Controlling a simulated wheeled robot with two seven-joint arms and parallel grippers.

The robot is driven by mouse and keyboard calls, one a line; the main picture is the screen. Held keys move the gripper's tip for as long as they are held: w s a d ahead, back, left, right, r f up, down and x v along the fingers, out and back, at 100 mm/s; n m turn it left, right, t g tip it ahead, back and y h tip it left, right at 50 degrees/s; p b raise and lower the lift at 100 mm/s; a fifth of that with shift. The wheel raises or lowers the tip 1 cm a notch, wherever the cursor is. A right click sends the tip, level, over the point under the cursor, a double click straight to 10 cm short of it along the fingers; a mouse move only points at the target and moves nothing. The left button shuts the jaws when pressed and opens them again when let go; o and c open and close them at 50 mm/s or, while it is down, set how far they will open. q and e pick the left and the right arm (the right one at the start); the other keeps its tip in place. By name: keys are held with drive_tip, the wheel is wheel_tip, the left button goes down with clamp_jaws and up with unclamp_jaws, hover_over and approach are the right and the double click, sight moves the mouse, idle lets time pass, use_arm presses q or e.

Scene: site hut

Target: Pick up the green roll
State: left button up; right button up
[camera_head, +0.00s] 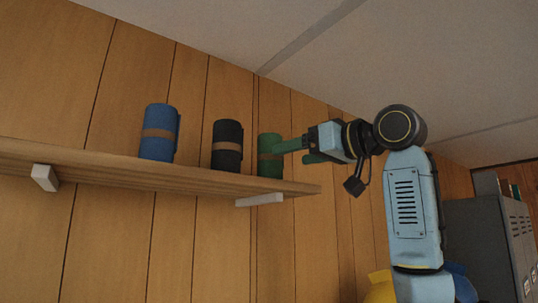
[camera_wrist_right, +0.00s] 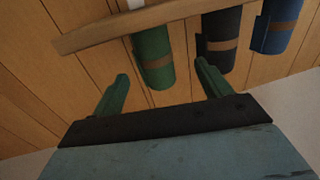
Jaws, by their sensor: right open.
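The green roll (camera_head: 268,162) stands upright near the right end of the wall shelf, with a brown band around its middle. My right gripper (camera_head: 292,150) reaches in from the right at the roll's height, and one green finger partly overlaps the roll in the head view. In the right wrist view the green roll (camera_wrist_right: 152,58) shows ahead, between the lines of the two spread fingers of my open right gripper (camera_wrist_right: 162,85). Nothing is held in it. Whether a finger touches the roll I cannot tell. My left gripper is not in view.
A black roll (camera_head: 227,146) stands close to the left of the green one, and a blue roll (camera_head: 158,132) farther left. The wooden shelf (camera_head: 100,164) ends just right of the green roll. A grey locker (camera_head: 482,240) stands at the far right.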

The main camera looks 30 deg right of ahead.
sight(280, 157)
drive_tip(key=x, duration=0.3)
drive_tip(key=shift+w+p, duration=0.2)
drive_tip(key=shift+p, duration=0.15)
drive_tip(key=shift+w, duration=0.4)
drive_tip(key=p+x, duration=0.2)
drive_tip(key=x, duration=0.1)
drive_tip(key=p+x, duration=0.1)
drive_tip(key=shift+w+d+r, duration=0.25)
drive_tip(key=shift+d+r, duration=0.05)
drive_tip(key=shift+r, duration=0.05)
drive_tip(key=shift+w+a+f, duration=0.1)
drive_tip(key=shift+w, duration=0.2)
drive_tip(key=shift+s, duration=0.1)
drive_tip(key=shift+c, duration=1.3)
drive_tip(key=c, duration=0.9)
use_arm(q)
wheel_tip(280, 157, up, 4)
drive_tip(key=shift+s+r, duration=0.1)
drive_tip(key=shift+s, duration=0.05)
use_arm(e)
drive_tip(key=shift+o, duration=0.2)
